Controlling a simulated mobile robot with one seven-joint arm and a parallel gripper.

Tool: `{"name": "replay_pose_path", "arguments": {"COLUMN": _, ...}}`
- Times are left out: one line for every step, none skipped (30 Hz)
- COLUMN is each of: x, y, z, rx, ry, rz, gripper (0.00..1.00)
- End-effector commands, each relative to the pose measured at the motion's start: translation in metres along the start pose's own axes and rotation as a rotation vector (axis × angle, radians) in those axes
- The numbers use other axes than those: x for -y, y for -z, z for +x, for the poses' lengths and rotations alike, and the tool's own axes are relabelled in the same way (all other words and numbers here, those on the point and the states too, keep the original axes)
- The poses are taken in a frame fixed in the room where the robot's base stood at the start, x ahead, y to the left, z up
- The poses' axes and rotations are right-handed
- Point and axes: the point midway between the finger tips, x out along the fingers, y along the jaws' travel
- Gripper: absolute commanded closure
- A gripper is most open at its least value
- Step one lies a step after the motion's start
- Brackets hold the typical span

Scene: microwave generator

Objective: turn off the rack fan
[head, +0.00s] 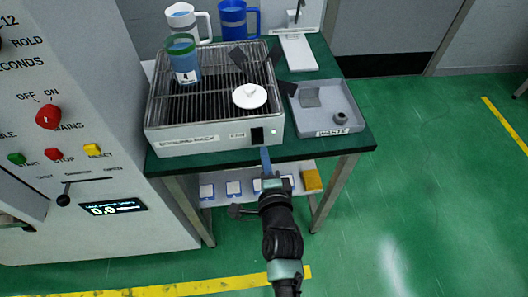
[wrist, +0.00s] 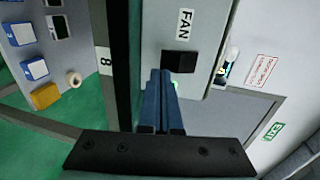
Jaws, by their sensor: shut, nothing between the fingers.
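The cooling rack (head: 185,143) is a grey box with a dark grille top on the green table. Its front carries a FAN label (wrist: 184,25) and a black rocker switch (head: 257,135); the switch also shows in the wrist view (wrist: 180,61). A small green light (head: 273,132) glows to the right of the switch. My gripper (head: 265,151) is shut and empty, its blue fingers just below the switch. In the wrist view its fingertips (wrist: 160,74) are beside the switch's lower left; I cannot tell whether they touch. The fingers partly hide the green light there.
A beaker (head: 185,62) and a white disc (head: 249,96) stand on the grille. A grey waste tray (head: 335,122) lies close on the right. A shelf (head: 225,200) with small items is below the tabletop. A control cabinet (head: 70,120) stands left. Floor at right is clear.

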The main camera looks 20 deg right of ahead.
Motion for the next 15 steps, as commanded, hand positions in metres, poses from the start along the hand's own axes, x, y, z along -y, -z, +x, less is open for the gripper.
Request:
{"name": "replay_pose_path", "arguments": {"x": -0.0005, "y": -0.0001, "z": 0.0055, "rx": 0.000, "ry": 0.001, "rz": 0.000, "gripper": 1.00}}
{"name": "replay_pose_path", "arguments": {"x": -0.0004, "y": -0.0001, "z": 0.0078, "rx": 0.000, "ry": 0.001, "rz": 0.000, "gripper": 1.00}}
{"name": "replay_pose_path", "arguments": {"x": 0.0000, "y": -0.0002, "z": 0.0103, "rx": 0.000, "ry": 0.001, "rz": 0.000, "gripper": 1.00}}
{"name": "replay_pose_path", "arguments": {"x": -0.0001, "y": -0.0002, "z": 0.0117, "rx": 0.000, "ry": 0.001, "rz": 0.000, "gripper": 1.00}}
{"name": "replay_pose_path", "arguments": {"x": -0.0003, "y": -0.0002, "z": 0.0128, "rx": 0.000, "ry": 0.000, "rz": 0.000, "gripper": 1.00}}
{"name": "replay_pose_path", "arguments": {"x": -0.0005, "y": -0.0002, "z": 0.0139, "rx": 0.000, "ry": 0.000, "rz": 0.000, "gripper": 1.00}}
{"name": "replay_pose_path", "arguments": {"x": -0.0004, "y": -0.0002, "z": 0.0144, "rx": 0.000, "ry": 0.000, "rz": 0.000, "gripper": 1.00}}
{"name": "replay_pose_path", "arguments": {"x": -0.0003, "y": -0.0002, "z": 0.0148, "rx": 0.000, "ry": 0.000, "rz": 0.000, "gripper": 1.00}}
{"name": "replay_pose_path", "arguments": {"x": -0.0002, "y": -0.0002, "z": 0.0150, "rx": 0.000, "ry": 0.000, "rz": 0.000, "gripper": 1.00}}
{"name": "replay_pose_path", "arguments": {"x": -0.0001, "y": -0.0002, "z": 0.0151, "rx": 0.000, "ry": 0.000, "rz": 0.000, "gripper": 1.00}}
{"name": "replay_pose_path", "arguments": {"x": -0.0001, "y": -0.0002, "z": 0.0150, "rx": 0.000, "ry": 0.000, "rz": 0.000, "gripper": 1.00}}
{"name": "replay_pose_path", "arguments": {"x": -0.0001, "y": -0.0002, "z": 0.0149, "rx": 0.000, "ry": 0.000, "rz": 0.000, "gripper": 1.00}}
{"name": "replay_pose_path", "arguments": {"x": -0.0001, "y": -0.0002, "z": 0.0149, "rx": 0.000, "ry": 0.000, "rz": 0.000, "gripper": 1.00}}
{"name": "replay_pose_path", "arguments": {"x": -0.0001, "y": -0.0002, "z": 0.0148, "rx": 0.000, "ry": 0.000, "rz": 0.000, "gripper": 1.00}}
{"name": "replay_pose_path", "arguments": {"x": -0.0001, "y": -0.0001, "z": 0.0148, "rx": 0.000, "ry": 0.000, "rz": 0.000, "gripper": 1.00}}
